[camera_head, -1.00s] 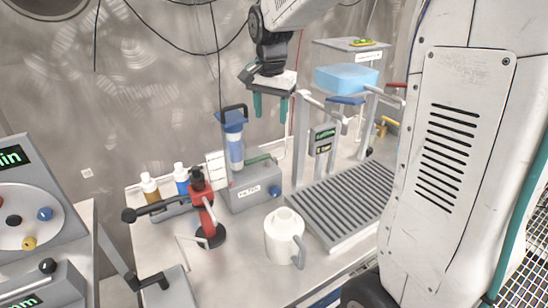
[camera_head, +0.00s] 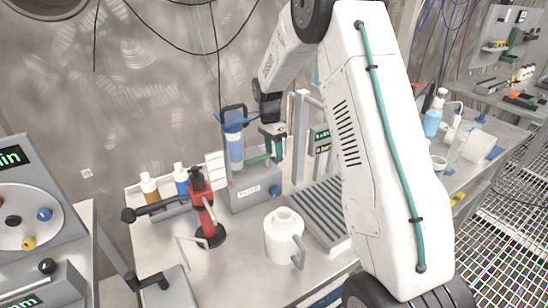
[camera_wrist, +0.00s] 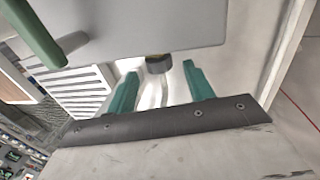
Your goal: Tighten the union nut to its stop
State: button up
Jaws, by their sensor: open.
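A short dark round fitting with a brass-coloured rim, seemingly the union nut (camera_wrist: 159,64), shows at the edge of a grey housing (camera_wrist: 150,25) in the wrist view. A thin curved pipe or hose (camera_wrist: 165,92) runs from it. My gripper (camera_wrist: 160,70) is open, its two green fingers apart on either side of the nut in the picture. I cannot tell whether they touch it. In the head view my gripper (camera_head: 274,158) is beside the right side of the grey unit (camera_head: 252,196) with the blue-topped filter (camera_head: 234,140). The nut is not discernible there.
A green handle (camera_wrist: 35,32) lies at the upper left in the wrist view. A white jug (camera_head: 283,238), a red lever stand (camera_head: 205,210) and a slatted rack (camera_head: 322,205) stand on the bench nearby. My arm hides much of the bench's right side.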

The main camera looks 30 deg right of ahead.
jog(key=shift+s+f, duration=0.25)
jog(key=shift+f, duration=0.95)
jog(key=c, duration=1)
jog(key=shift+o, duration=0.2)
jog(key=shift+a, duration=0.15)
jog(key=shift+w+g, duration=0.1)
jog(key=shift+g, duration=0.3)
